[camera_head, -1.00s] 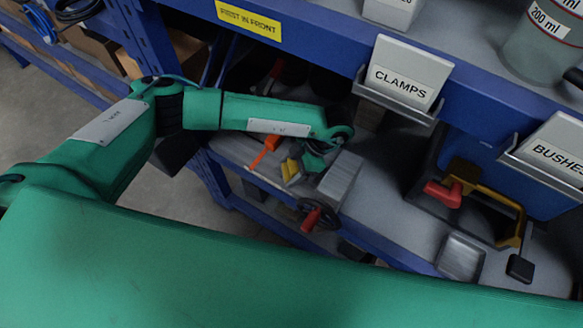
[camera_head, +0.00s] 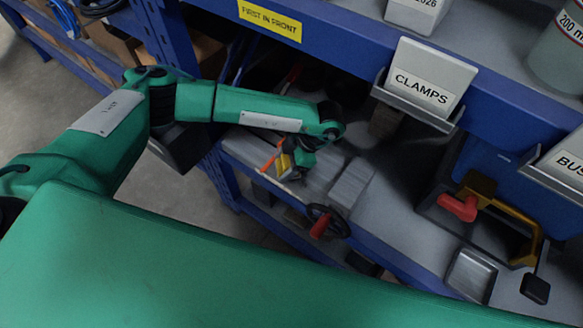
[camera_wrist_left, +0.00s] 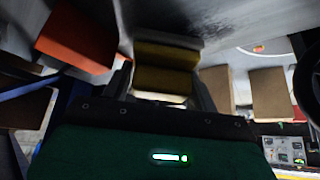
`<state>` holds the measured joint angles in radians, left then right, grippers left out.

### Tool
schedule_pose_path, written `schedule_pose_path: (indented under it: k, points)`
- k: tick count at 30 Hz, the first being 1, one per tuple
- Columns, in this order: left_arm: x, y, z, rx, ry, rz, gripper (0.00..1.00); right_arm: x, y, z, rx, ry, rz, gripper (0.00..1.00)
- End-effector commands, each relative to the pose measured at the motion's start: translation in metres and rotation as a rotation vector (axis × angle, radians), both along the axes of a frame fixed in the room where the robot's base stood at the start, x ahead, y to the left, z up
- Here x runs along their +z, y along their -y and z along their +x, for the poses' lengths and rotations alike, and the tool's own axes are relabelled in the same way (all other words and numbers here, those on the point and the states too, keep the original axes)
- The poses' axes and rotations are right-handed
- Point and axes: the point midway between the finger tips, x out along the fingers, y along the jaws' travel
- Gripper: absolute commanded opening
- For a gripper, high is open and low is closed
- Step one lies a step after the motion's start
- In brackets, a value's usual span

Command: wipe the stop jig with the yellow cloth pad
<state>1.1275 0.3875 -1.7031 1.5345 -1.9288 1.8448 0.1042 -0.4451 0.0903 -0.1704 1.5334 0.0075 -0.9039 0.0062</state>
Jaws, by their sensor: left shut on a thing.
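The yellow cloth pad (camera_head: 284,166) is small in the head view, at the end of my left arm. My left gripper (camera_head: 293,160) is shut on it, low over the grey lower shelf. The wrist view shows the pad (camera_wrist_left: 165,75) between the two fingers. It lies close to a grey metal surface there; whether they touch I cannot tell. An orange piece (camera_head: 271,160) is just left of the pad. A grey metal block (camera_head: 350,185) is to its right. Which part is the stop jig I cannot tell for sure. My right gripper is out of view.
A black handwheel with a red grip (camera_head: 321,226) sits at the shelf front by the grey block. A clamp with a red handle (camera_head: 458,207) and a metal tray (camera_head: 470,275) are further right. A blue upper shelf beam (camera_head: 340,52) with a CLAMPS label (camera_head: 423,88) overhangs.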

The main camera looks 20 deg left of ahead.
Motion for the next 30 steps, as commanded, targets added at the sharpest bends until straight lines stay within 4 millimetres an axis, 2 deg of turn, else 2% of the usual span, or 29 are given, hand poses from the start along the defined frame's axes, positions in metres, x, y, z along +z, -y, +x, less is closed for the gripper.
schedule_pose_path:
  k: [13, 30]
  points:
    - [0.006, -0.003, 0.002, 0.000, 0.002, 0.000, 0.41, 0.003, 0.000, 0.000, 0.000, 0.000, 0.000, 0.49]
    - [0.060, -0.003, 0.002, 0.000, 0.002, 0.000, 0.41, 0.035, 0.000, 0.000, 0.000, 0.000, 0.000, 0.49]
